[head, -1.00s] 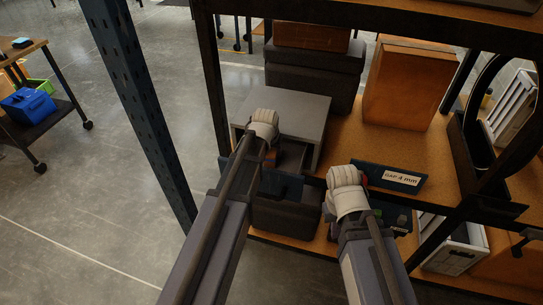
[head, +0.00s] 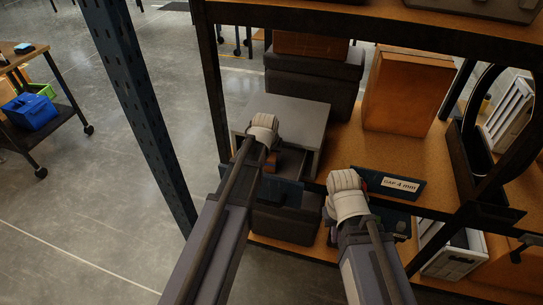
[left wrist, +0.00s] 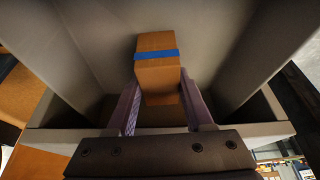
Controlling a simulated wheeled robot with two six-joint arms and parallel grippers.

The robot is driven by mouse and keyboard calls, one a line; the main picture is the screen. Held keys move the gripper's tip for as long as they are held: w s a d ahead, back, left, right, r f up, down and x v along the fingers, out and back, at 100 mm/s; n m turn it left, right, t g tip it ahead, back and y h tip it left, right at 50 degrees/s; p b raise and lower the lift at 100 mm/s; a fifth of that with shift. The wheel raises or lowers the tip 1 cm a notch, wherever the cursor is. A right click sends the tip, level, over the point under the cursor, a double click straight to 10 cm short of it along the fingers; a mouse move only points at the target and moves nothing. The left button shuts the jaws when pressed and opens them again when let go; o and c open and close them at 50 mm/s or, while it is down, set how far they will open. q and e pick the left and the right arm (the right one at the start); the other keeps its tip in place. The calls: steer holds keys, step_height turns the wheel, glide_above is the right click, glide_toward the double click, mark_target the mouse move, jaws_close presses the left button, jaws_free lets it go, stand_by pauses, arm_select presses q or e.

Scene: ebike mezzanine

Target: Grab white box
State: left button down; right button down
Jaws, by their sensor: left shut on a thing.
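No plain white box shows near my left gripper. In the left wrist view, a small brown box (left wrist: 158,73) with a blue band sits between the fingers of my left gripper (left wrist: 160,92), which is shut on it. Pale grey walls (left wrist: 90,40) of an open-fronted housing surround it. In the head view, my left gripper (head: 265,150) is at the front of a grey housing (head: 290,115) on the shelf; its fingers are largely hidden. My right gripper (head: 347,190) is at the shelf's front edge, left of a dark labelled panel; its fingers are hidden.
White crates stand at lower right (head: 455,258) and far right (head: 515,108). A dark panel labelled "GAP 4 mm" (head: 403,187) is beside my right gripper. An orange-brown box (head: 405,90) and dark cases (head: 315,80) stand behind. A blue rack post (head: 140,110) rises at left.

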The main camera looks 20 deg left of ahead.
mark_target(269, 163)
arm_select(q)
steer(key=s, duration=0.3)
steer(key=shift+s+d, duration=0.1)
steer(key=shift+s, duration=0.15)
steer(key=shift+s+r+p, duration=0.4)
steer(key=shift+r+p, duration=0.05)
steer(key=shift+p, duration=0.05)
step_height(269, 163, up, 13)
steer(key=p, duration=1.2)
steer(key=shift+w+p, duration=0.2)
steer(key=shift+p, duration=0.2)
